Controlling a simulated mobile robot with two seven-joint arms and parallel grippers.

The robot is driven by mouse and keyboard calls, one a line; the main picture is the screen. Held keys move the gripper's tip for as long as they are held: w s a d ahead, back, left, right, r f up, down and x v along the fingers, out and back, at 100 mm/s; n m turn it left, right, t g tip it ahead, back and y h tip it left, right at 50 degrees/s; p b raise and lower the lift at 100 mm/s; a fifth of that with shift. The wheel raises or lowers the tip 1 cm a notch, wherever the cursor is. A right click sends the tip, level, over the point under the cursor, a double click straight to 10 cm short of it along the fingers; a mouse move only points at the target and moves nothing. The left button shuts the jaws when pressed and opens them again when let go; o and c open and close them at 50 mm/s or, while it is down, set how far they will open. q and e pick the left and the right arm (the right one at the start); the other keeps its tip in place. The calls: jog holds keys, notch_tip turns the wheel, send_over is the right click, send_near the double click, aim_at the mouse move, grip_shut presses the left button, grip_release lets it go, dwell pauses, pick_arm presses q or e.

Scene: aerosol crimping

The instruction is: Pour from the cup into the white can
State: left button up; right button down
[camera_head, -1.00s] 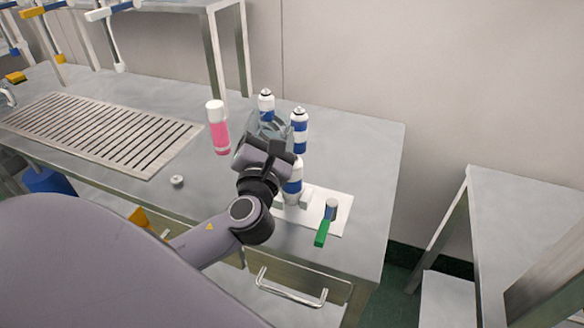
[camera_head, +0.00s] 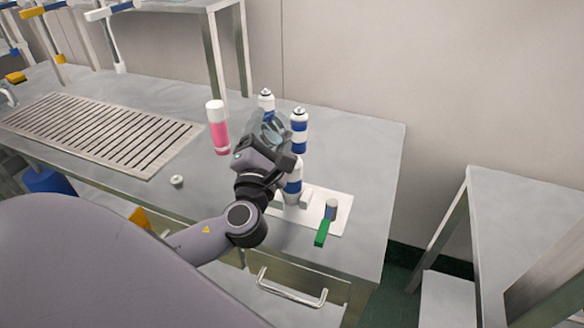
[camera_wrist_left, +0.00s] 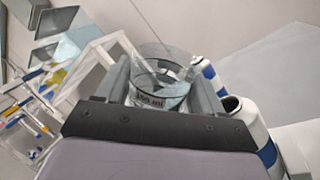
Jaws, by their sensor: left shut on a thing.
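My left gripper (camera_head: 272,146) is shut on a clear cup (camera_head: 278,127) above the table. In the left wrist view the cup (camera_wrist_left: 160,92) sits between the fingers, with "150 ml" printed on it and some pale liquid visible inside. The white can (camera_head: 293,187) with a blue band stands upright on the white mat, just below the gripper in the head view, its top hidden there by the gripper. In the left wrist view the can's open dark mouth (camera_wrist_left: 233,103) shows just right of the gripper. My right gripper is not in view.
Two blue-and-white spray cans (camera_head: 299,131) (camera_head: 266,104) stand behind. A pink bottle (camera_head: 219,130) with a white cap stands left. A small cap (camera_head: 177,181) lies near the front edge. The table's right end is clear.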

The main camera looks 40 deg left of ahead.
pick_arm(q)
jog(key=shift+m+t+h, duration=0.3)
jog(key=shift+m, duration=0.7)
jog(key=shift+d+r+m+t+h, duration=0.15)
jog(key=shift+m+t+h, duration=0.15)
jog(key=shift+m, duration=0.8)
jog(key=shift+d+m+h, duration=0.15)
jog(key=shift+m+h, duration=0.35)
jog(key=shift+m, duration=0.6)
jog(key=shift+t, duration=0.3)
jog(key=shift+w+d+m+h, duration=0.1)
jog(key=shift+d+m+h, duration=0.15)
jog(key=shift+m, duration=0.85)
